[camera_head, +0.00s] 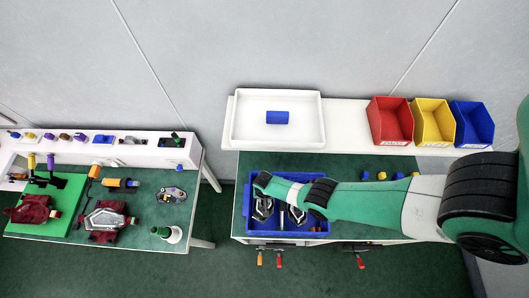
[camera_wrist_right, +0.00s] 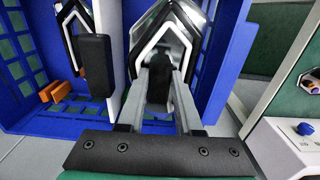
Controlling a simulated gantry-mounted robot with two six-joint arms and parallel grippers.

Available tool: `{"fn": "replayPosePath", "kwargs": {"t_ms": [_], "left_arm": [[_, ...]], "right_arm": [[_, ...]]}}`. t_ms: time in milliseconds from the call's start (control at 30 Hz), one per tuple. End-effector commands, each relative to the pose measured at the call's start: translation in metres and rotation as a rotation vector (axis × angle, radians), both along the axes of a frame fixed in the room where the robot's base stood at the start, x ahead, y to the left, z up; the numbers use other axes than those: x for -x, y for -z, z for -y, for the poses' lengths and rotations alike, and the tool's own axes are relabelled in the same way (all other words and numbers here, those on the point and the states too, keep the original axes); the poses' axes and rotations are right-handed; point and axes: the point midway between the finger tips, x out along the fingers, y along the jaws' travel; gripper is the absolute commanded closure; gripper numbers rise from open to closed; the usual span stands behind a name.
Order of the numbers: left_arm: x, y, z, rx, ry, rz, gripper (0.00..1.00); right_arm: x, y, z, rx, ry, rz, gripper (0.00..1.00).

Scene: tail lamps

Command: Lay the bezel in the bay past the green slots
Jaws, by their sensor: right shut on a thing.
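My right gripper (camera_head: 263,187) reaches over the left part of a blue crate (camera_head: 270,236) in the head view. In the right wrist view its fingers (camera_wrist_right: 163,90) are shut on a chrome-edged, pointed bezel (camera_wrist_right: 186,24), at the crate's near side. How deep the bezel sits is unclear. Another chrome-edged piece (camera_wrist_right: 72,14) shows at upper left, beyond a dark block. Green shows through openings in the crate's floor and walls. In the head view, chrome-edged pieces lie in the crate, one left (camera_head: 263,209) and one further right (camera_head: 297,215). My left gripper is not in view.
An orange clip (camera_wrist_right: 54,92) lies in the crate. A second bench (camera_head: 150,205) with lamp parts is at left, across a gap.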

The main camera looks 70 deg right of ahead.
Motion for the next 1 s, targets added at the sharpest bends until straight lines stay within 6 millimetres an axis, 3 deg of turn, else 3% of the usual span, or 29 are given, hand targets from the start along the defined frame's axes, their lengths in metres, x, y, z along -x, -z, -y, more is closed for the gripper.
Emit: {"fn": "replayPosePath", "kwargs": {"t_ms": [33, 600, 1000], "left_arm": [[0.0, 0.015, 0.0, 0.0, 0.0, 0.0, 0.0], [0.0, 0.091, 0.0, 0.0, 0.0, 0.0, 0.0], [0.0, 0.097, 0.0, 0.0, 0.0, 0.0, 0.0]], "right_arm": [[0.0, 0.015, 0.0, 0.0, 0.0, 0.0, 1.0], [0.0, 0.091, 0.0, 0.0, 0.0, 0.0, 1.0], [0.0, 0.097, 0.0, 0.0, 0.0, 0.0, 1.0]]}}
